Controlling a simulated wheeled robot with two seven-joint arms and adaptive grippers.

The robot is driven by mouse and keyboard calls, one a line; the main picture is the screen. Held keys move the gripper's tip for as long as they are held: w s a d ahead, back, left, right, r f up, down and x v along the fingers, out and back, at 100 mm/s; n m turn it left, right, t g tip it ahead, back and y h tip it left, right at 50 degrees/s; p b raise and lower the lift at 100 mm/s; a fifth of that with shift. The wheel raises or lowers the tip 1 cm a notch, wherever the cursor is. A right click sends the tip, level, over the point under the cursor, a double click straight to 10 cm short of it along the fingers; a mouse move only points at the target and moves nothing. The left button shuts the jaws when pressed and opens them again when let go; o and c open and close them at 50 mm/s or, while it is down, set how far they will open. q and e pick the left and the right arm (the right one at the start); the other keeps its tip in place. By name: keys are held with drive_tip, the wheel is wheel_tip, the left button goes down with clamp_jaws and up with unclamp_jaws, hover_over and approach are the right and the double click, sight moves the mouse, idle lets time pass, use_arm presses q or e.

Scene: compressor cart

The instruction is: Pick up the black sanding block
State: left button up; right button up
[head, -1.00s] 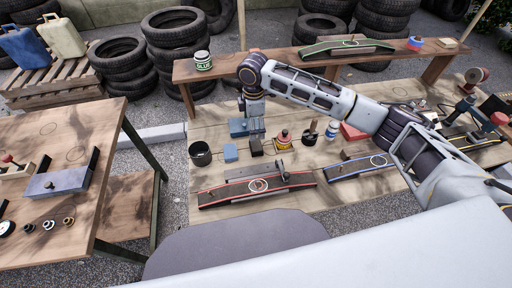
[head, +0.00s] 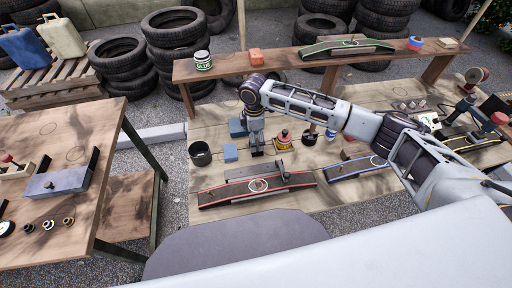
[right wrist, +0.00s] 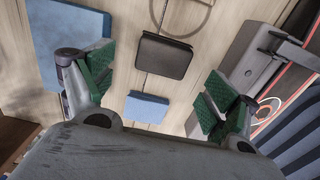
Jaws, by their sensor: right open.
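The black sanding block (right wrist: 163,56) lies on the wooden table, between the open fingers of my right gripper (right wrist: 155,88) as the right wrist view sees it, with clear gaps on both sides. The fingers have green pads and hold nothing. In the head view my right gripper (head: 256,148) points down just over the block's place and hides most of the block. A small blue block (right wrist: 147,107) lies beside the black one; it also shows in the head view (head: 230,153). My left gripper is not in view.
A larger blue block (right wrist: 70,35) lies close to one finger. A grey clamp-like fixture (right wrist: 255,55) is near the other finger. A raised shelf (head: 220,66) runs behind.

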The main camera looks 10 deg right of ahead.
drive_tip(key=shift+s+d+f, duration=0.1)
drive_tip(key=shift+d+f, duration=0.1)
drive_tip(key=shift+f, duration=0.8)
drive_tip(key=shift+s+d+f, duration=0.1)
drive_tip(key=shift+d+f, duration=0.05)
drive_tip(key=shift+f, duration=1.45)
drive_tip(key=c, duration=1.1)
drive_tip(key=shift+r, duration=0.1)
drive_tip(key=shift+w+r, duration=0.1)
drive_tip(key=shift+r, duration=4.85)
